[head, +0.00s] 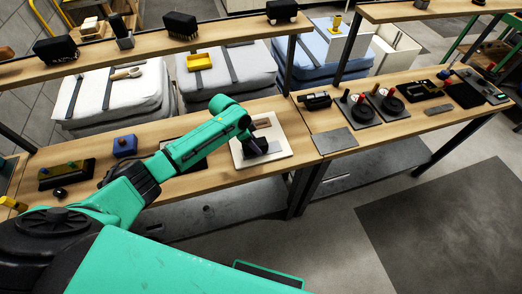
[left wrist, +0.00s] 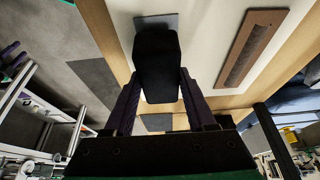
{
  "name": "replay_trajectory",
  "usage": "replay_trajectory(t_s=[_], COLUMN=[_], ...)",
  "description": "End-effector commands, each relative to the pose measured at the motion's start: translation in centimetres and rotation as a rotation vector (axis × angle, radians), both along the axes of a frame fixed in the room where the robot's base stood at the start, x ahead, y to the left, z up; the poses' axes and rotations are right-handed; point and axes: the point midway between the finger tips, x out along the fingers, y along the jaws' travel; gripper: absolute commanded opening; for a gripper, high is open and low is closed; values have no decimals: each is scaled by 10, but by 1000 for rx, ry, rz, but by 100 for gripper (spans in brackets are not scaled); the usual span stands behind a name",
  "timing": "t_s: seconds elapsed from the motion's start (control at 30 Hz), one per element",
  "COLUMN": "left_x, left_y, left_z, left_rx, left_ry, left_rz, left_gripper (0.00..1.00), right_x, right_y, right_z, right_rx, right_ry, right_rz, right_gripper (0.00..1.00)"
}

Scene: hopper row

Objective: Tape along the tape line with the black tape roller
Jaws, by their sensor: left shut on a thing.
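My left gripper (head: 249,143) is over the white board (head: 279,153) on the near bench. It is shut on a black block-like thing, seen between its two fingers (left wrist: 158,82) in the left wrist view; this looks like the black tape roller (left wrist: 157,50). Whether the roller touches the board I cannot tell. A brown plate with a grey strip (left wrist: 252,47) lies on the board, to the right of the roller in the wrist view. A grey patch (left wrist: 170,19) shows just beyond the roller, partly hidden by it. My right gripper is not in view.
Left of the board are a blue block (head: 125,146) and a dark tray (head: 66,174). Right of it, a grey plate (head: 335,142) and black devices with red knobs (head: 389,103) stand on the adjoining bench. A raised shelf (head: 150,46) runs behind.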

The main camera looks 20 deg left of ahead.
Motion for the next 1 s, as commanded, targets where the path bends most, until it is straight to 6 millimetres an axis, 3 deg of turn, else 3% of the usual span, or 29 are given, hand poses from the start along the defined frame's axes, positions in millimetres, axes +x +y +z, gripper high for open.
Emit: replay_trajectory(t_s=[0.2,0.57,1.0], left_x=[15,18,43], left_y=[-25,-30,-67], left_z=[-2,0,-2], left_rx=[-3,-1,-1], left_ry=[-3,-1,-2], left_rz=[-3,-1,-1], left_gripper=[0,0,0], right_x=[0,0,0], right_y=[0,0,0], right_z=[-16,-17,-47], right_rx=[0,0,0], right_ry=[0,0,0], right_rz=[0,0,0], right_gripper=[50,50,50])
